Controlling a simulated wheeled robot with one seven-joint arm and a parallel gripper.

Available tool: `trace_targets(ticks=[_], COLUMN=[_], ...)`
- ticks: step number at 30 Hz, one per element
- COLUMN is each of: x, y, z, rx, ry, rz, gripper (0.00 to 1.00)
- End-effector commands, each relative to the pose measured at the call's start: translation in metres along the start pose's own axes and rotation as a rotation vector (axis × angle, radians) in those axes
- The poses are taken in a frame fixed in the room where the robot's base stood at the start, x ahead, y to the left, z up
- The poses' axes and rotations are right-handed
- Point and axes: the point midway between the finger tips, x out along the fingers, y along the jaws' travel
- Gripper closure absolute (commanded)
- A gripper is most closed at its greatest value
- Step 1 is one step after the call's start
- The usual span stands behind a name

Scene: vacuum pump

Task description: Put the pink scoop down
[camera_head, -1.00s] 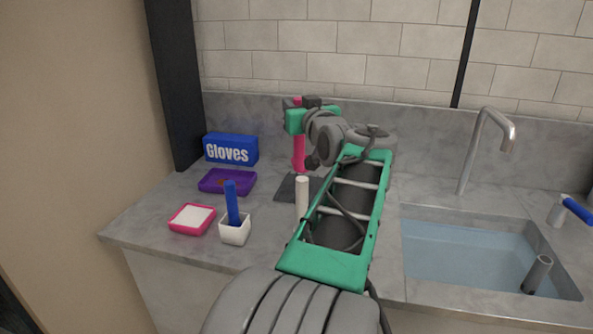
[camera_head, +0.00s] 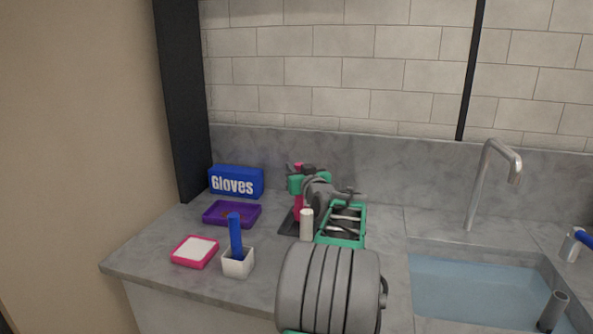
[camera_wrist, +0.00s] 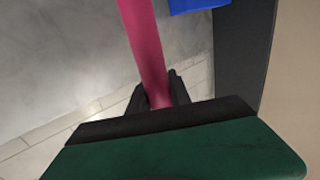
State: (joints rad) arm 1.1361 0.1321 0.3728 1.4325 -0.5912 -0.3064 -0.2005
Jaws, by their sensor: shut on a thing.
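The pink scoop (camera_head: 298,209) is upright in my gripper (camera_head: 303,170), above the dark mat (camera_head: 288,226) on the counter. In the wrist view the pink scoop (camera_wrist: 145,45) runs between the dark fingers of my gripper (camera_wrist: 158,93), which are shut on it. The scoop's lower end is close to the mat; I cannot tell whether it touches. My arm hides part of the mat and of the scoop.
A white cylinder (camera_head: 306,225) stands by the mat. To the left are a purple tray (camera_head: 210,217), a blue Gloves box (camera_head: 250,181), a pink-rimmed tray (camera_head: 180,258) and a white cup (camera_head: 238,266) with a blue-handled tool. A sink (camera_head: 470,285) lies right.

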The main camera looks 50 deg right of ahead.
Motion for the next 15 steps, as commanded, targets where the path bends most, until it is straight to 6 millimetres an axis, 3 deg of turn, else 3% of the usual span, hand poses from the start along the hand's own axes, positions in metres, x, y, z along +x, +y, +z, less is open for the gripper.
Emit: trace_targets(ticks=[9,10,15], x=[-0.0002,-0.0003,-0.0003], y=[0.0000,0.0000,0.0000], z=[0.0022,0.0007,0.0003], rx=[-0.001,-0.001,-0.001], ry=[0.003,0.002,0.002], rz=[0.000,0.000,0.000], gripper=[1.00,0.73,0.59])
